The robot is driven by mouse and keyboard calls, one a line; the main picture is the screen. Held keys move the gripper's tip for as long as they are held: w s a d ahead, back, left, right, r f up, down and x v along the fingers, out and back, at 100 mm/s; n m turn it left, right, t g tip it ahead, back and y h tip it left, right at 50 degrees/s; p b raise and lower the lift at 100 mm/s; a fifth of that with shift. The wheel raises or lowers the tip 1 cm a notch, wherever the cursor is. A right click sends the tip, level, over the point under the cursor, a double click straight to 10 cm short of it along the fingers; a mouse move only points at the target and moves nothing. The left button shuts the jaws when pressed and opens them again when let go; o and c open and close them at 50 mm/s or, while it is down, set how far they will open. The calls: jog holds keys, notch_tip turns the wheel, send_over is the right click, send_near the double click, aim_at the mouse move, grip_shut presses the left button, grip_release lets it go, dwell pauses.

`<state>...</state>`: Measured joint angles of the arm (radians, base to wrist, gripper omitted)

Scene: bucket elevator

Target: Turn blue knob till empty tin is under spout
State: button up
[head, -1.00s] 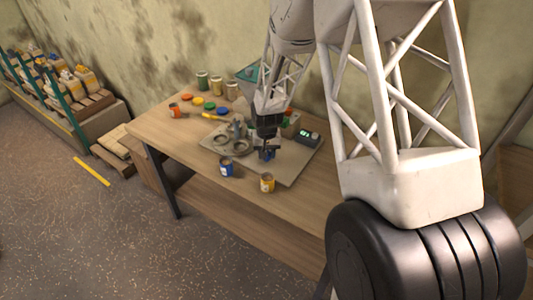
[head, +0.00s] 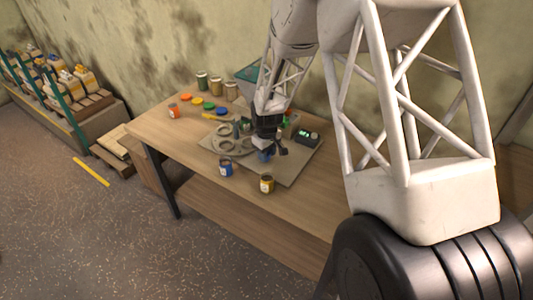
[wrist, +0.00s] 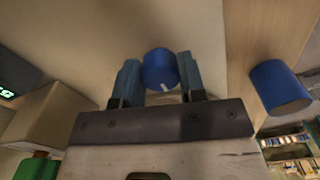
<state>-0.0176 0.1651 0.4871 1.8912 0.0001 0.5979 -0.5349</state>
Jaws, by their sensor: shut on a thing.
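The blue knob (wrist: 160,70), with a white mark on its face, is between the two fingers of my gripper (wrist: 157,80) in the wrist view. The fingers are shut on its sides. In the head view my gripper (head: 272,150) is over the grey board on the table, with a bit of the blue knob (head: 264,156) showing. Grey ring-shaped holders (head: 224,146) lie just left of it. A blue tin (head: 226,169) and a yellow tin (head: 267,184) stand at the board's front edge. The spout cannot be made out, nor which tin is empty.
A small box with a green-lit display (head: 306,138) sits right of my gripper. A red-orange tin (head: 173,111), several coloured lids (head: 197,101) and several jars (head: 216,86) stand on the left and back of the table (head: 160,130). The front left tabletop is clear.

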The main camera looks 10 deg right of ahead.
dwell(0.4)
jog(key=o, duration=0.9)
jog(key=shift+r, duration=3.9)
